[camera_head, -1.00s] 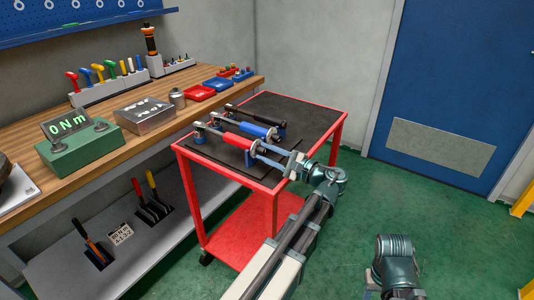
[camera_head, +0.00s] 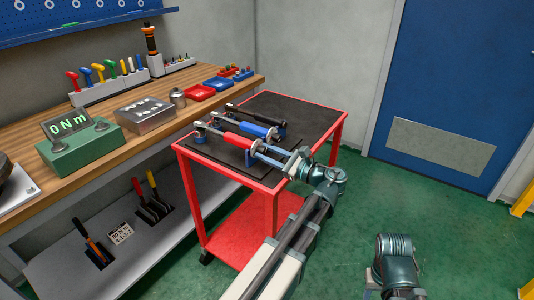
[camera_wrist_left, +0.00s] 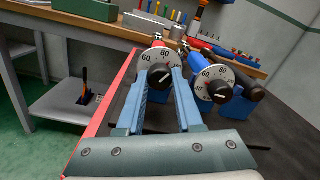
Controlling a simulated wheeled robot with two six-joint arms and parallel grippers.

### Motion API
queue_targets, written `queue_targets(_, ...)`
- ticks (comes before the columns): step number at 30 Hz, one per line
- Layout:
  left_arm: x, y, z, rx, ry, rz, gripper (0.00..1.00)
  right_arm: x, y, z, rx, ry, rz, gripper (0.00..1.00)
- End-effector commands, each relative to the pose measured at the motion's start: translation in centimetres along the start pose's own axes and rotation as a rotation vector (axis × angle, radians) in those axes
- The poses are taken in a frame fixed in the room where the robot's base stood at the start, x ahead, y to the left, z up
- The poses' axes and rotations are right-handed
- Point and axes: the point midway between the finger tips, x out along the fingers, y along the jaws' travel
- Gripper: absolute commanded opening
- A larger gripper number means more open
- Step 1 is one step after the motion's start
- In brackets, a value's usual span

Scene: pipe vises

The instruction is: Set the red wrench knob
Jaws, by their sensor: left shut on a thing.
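The red wrench (camera_head: 239,140) lies on the dark top of the red cart, its red grip facing up. Its knob (camera_wrist_left: 160,77) is black with a white pointer mark, in front of a pale dial (camera_wrist_left: 158,57) numbered 60 and 80. My left gripper (camera_head: 263,152) reaches in from the front right and is shut on this knob; in the left wrist view its two blue fingers (camera_wrist_left: 160,84) stand on either side of it. The blue wrench (camera_head: 258,130) lies parallel behind, with its own dial (camera_wrist_left: 214,82). My right gripper is out of the picture.
The red cart (camera_head: 240,179) stands beside a wooden bench (camera_head: 83,166). On the bench are a green torque tester (camera_head: 79,148) reading 0 Nm, a metal box (camera_head: 145,114) and coloured trays. Green floor is free to the right, before a blue door (camera_head: 455,80).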

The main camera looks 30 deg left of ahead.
Motion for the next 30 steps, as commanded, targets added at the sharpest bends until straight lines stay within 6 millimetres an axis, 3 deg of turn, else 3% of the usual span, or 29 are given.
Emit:
queue_targets(13,-0.04,0.07,-0.10,0.008,0.004,0.001,0.00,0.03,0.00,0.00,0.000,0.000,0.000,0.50)
queue_targets(14,-0.04,0.07,-0.10,0.007,0.004,0.002,0.39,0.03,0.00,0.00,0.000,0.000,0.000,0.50)
queue_targets(18,-0.03,0.05,-0.08,0.007,0.003,0.001,0.64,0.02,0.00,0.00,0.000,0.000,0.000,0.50)
queue_targets(30,-0.67,-0.01,-0.04,0.007,0.002,-0.001,0.66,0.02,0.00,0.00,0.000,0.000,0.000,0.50)
